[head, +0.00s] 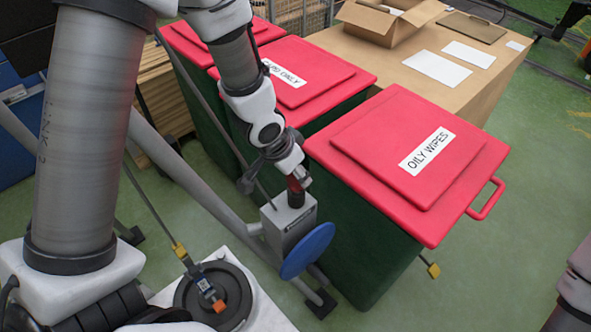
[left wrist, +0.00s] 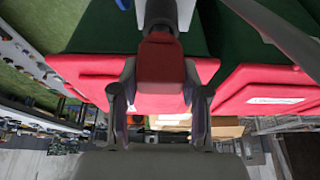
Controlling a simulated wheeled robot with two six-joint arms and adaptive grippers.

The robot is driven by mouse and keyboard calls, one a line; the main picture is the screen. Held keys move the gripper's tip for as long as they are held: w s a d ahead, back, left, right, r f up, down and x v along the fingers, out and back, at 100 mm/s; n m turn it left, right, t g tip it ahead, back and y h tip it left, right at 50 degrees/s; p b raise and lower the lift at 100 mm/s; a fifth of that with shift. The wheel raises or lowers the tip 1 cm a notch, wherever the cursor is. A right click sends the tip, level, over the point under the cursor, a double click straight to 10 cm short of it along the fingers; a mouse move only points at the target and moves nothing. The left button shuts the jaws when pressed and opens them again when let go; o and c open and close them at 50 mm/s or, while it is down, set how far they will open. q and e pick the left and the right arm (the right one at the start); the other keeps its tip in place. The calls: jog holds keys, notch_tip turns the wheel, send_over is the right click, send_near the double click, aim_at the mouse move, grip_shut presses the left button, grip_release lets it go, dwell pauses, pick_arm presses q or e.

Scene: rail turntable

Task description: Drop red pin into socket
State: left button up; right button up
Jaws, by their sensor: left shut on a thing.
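My left gripper (head: 300,182) is shut on the red pin (head: 294,186) and holds it upright over the grey socket block (head: 286,226). The pin's dark lower end meets the block's top in the head view; I cannot tell how deep it sits, if at all. In the left wrist view the pin's red body (left wrist: 160,58) lies between the two fingers of the left gripper (left wrist: 160,98). The socket opening is hidden. My right gripper is out of view.
A blue disc (head: 307,251) is on the block's near side. A dark turntable wheel (head: 236,292) with an orange tab lies at the bottom. Red-lidded bins, one marked OILY WIPES (head: 415,140), stand close right and behind. Green floor (head: 465,285) is clear at right.

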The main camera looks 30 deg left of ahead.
pick_arm(q)
jog(key=shift+f+b, duration=0.75)
jog(key=shift+f, duration=0.15)
jog(key=o, duration=1.4)
jog(key=shift+c, duration=0.2)
